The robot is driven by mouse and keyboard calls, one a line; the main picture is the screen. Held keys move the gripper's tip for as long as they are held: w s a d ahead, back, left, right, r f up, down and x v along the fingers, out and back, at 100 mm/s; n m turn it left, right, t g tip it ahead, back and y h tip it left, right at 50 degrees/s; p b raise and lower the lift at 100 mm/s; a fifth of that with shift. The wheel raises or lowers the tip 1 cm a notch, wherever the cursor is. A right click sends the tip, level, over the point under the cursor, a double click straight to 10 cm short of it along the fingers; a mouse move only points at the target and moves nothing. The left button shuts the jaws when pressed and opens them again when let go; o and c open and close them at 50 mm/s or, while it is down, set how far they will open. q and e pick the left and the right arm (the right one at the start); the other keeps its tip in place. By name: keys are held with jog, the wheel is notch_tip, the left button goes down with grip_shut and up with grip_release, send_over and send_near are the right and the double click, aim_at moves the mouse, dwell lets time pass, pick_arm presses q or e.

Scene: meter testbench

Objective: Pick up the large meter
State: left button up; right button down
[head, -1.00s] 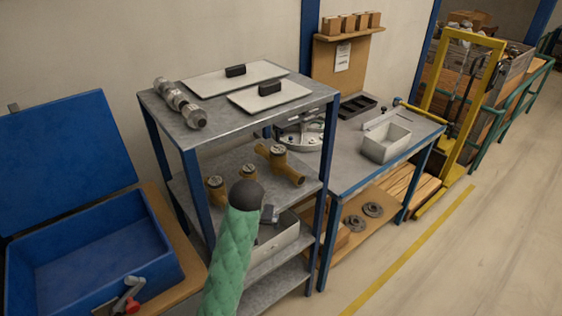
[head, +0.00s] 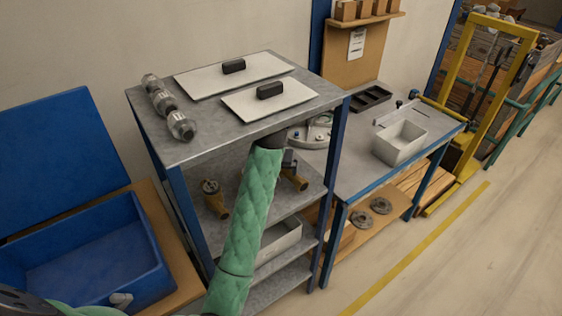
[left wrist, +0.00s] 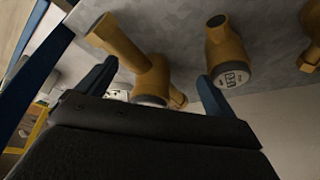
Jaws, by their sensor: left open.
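The large meter is a brass-coloured pipe body on the middle shelf; in the head view only its right part (head: 295,180) shows beside my arm. In the left wrist view it (left wrist: 150,78) lies between the spread fingers of my left gripper (left wrist: 155,88), its pipe end (left wrist: 108,32) toward the upper left. The left gripper is open; I cannot tell whether a finger touches the meter. In the head view the gripper (head: 289,161) is small and partly hidden. My right gripper is not in view.
A smaller brass meter (head: 214,196) stands left on the shelf; in the left wrist view a small meter (left wrist: 228,55) is close outside the right finger. The shelf top (head: 205,140) is just above my gripper. A grey bin (head: 280,240) sits below. A blue post (head: 334,190) stands right.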

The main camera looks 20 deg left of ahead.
pick_arm(q)
jog(key=w, duration=0.1)
jog(key=w+p, duration=0.1)
jog(key=w, duration=0.1)
jog(key=w+p, duration=0.1)
jog(key=w, duration=0.1)
jog(key=shift+w+a+r, duration=0.15)
jog(key=shift+a, duration=0.25)
jog(key=shift+w+a+f, duration=0.1)
jog(key=shift+w+f, duration=0.1)
jog(key=shift+w, duration=0.3)
jog(key=shift+w+f+p, duration=0.25)
jog(key=shift+f+p, duration=0.2)
jog(key=shift+p, duration=0.1)
jog(key=p+x, duration=0.1)
jog(key=x, duration=0.2)
jog(key=shift+p, duration=0.3)
jog(key=shift+w+f, duration=0.15)
jog(key=shift+f, duration=0.35)
grip_shut()
jog(key=shift+w+r, duration=0.1)
jog(key=shift+r, duration=0.05)
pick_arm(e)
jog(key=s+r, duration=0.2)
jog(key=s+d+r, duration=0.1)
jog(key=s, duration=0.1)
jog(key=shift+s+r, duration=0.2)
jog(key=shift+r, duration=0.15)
